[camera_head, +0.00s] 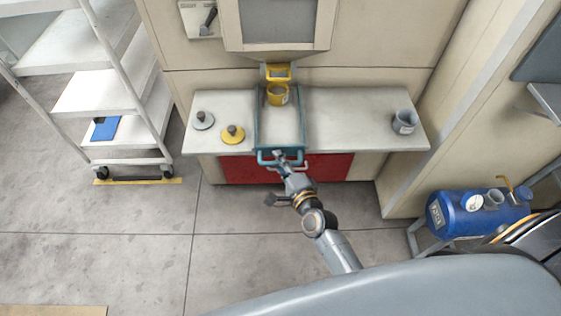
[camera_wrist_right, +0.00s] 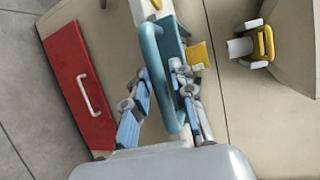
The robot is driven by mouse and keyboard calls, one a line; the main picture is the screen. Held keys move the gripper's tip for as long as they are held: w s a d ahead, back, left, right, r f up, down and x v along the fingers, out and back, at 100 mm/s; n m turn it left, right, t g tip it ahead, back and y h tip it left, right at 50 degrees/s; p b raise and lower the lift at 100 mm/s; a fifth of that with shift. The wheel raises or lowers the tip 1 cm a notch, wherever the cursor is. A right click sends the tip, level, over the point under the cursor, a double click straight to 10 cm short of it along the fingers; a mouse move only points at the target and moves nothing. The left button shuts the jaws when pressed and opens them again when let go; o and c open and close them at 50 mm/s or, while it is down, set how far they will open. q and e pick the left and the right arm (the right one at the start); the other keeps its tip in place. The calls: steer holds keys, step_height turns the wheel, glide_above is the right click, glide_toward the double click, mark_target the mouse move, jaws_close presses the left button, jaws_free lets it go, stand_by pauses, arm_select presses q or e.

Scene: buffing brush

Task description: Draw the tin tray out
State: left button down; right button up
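The teal tin tray (camera_head: 265,125) lies on the pale counter, with its front handle bar (camera_head: 268,162) jutting over the counter's front edge. A yellow cup (camera_head: 278,96) stands toward its back end. My right gripper (camera_head: 281,158) is at the handle. In the right wrist view, the teal handle (camera_wrist_right: 158,75) passes between the two spread blue-grey fingers of the gripper (camera_wrist_right: 163,92). The fingers look open around the bar; a small gap shows on the left side, and contact on the right side cannot be told. My left gripper is not in view.
A grey knobbed disc (camera_head: 203,121) and a yellow knobbed disc (camera_head: 232,134) sit left of the tray, a grey cup (camera_head: 404,122) far right. A red drawer front (camera_head: 240,170) is below. A white shelf cart (camera_head: 105,95) stands left, a blue tank (camera_head: 470,215) right.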

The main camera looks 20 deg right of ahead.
jaws_close()
steer(key=shift+s, duration=0.15)
steer(key=s+a+p, duration=0.1)
steer(key=s+a, duration=0.1)
steer(key=s, duration=0.7)
steer(key=s+a+p, duration=0.1)
steer(key=s+a, duration=0.2)
steer(key=s, duration=0.7)
steer(key=shift+s+a, duration=0.2)
steer(key=shift+a, duration=0.1)
jaws_free()
